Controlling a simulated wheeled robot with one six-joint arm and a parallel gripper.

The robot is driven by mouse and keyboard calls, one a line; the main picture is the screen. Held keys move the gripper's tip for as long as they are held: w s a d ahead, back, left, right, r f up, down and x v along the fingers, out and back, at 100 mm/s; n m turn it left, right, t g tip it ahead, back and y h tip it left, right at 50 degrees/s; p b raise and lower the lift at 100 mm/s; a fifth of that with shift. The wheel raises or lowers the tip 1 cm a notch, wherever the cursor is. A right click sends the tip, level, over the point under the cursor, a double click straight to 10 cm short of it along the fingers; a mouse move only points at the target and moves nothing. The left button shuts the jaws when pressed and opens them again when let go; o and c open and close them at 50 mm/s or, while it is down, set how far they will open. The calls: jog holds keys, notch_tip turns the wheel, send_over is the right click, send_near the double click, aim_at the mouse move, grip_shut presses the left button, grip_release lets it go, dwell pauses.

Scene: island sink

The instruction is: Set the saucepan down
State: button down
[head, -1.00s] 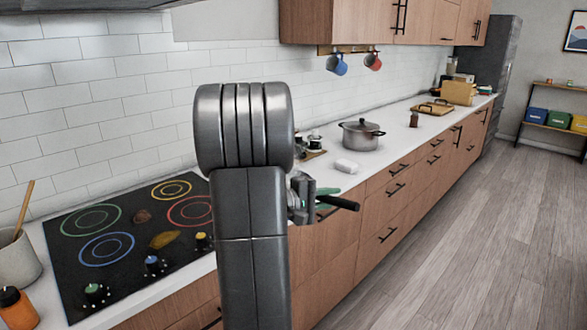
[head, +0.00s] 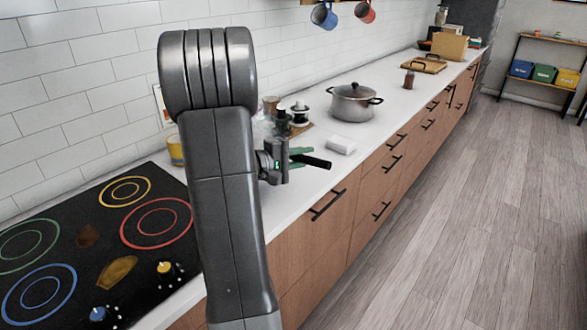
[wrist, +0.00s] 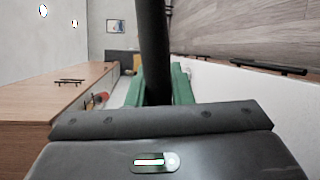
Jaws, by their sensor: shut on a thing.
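My gripper (head: 300,156) is shut on a black handle (head: 316,162), taken to be the saucepan's, and holds it out over the front part of the counter. In the wrist view the dark handle (wrist: 154,50) runs between the green fingers of my gripper (wrist: 158,85). No pan body can be made out in either view; my arm covers part of the head view. The black cooktop (head: 70,262) with coloured rings lies at the lower left, to the left of my arm.
A lidded grey pot (head: 352,104) stands farther along the white counter (head: 375,128). A white block (head: 342,145) lies before it, near the gripper. Mugs (head: 324,15) hang above. The floor at right is clear.

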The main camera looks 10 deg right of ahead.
jog(key=shift+f+p, duration=0.3)
jog(key=shift+f, duration=3.25)
jog(key=c, duration=1.3)
grip_release()
jog(key=b+v, duration=0.2)
jog(key=v, duration=1)
